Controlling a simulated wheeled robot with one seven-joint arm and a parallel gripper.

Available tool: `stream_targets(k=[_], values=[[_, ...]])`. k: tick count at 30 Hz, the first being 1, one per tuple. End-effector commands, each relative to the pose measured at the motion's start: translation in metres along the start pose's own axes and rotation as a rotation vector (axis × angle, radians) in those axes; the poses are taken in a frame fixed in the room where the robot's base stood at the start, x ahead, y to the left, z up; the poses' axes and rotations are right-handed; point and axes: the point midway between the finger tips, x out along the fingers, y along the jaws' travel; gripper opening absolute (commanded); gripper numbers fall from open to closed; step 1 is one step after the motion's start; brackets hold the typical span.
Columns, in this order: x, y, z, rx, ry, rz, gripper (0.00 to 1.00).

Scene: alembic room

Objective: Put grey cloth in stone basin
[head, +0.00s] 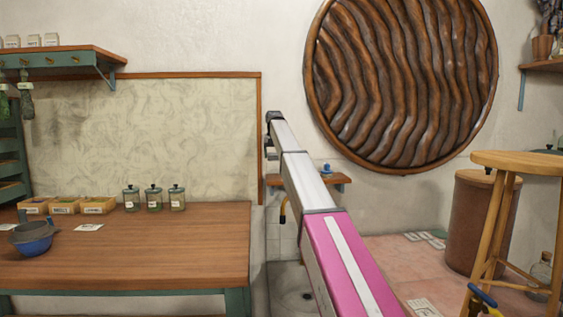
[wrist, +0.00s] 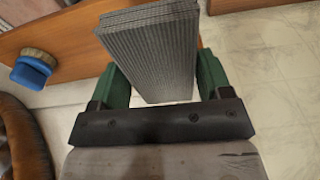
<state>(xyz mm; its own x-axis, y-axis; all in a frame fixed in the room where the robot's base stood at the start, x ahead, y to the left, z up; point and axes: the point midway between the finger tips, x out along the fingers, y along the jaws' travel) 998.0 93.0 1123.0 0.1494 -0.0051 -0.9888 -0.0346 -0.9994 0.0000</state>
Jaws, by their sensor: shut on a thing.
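My gripper (wrist: 160,78) is shut on the grey cloth (wrist: 150,50), a folded, ribbed stack between its two green fingers in the wrist view. The cloth extends forward past the fingertips, over or near a wooden shelf. In the head view my arm reaches away toward the back wall; the cloth is hidden there and the fingers cannot be made out. A pale basin with a dark drain, seemingly the stone basin (head: 287,283), lies low beside the wooden table, below a tiled patch of wall. My arm hides its right part.
A small wall shelf (head: 342,180) holds a blue brush (wrist: 32,69). A wooden table (head: 150,245) at left bears jars, boxes and bowls. A large carved disc (head: 400,80) hangs on the wall. A stool (head: 510,160) and a brown bin (head: 478,225) stand at right.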

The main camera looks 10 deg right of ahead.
Motion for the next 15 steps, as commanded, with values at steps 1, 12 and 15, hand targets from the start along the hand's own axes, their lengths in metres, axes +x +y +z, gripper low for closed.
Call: stream_targets(k=[1,12,15], values=[[-0.003,-0.004,0.002,0.000,0.000,0.000,0.49],[0.006,-0.003,0.021,0.000,-0.001,0.000,0.49],[0.026,0.005,0.047,-0.002,-0.002,0.000,0.49]])
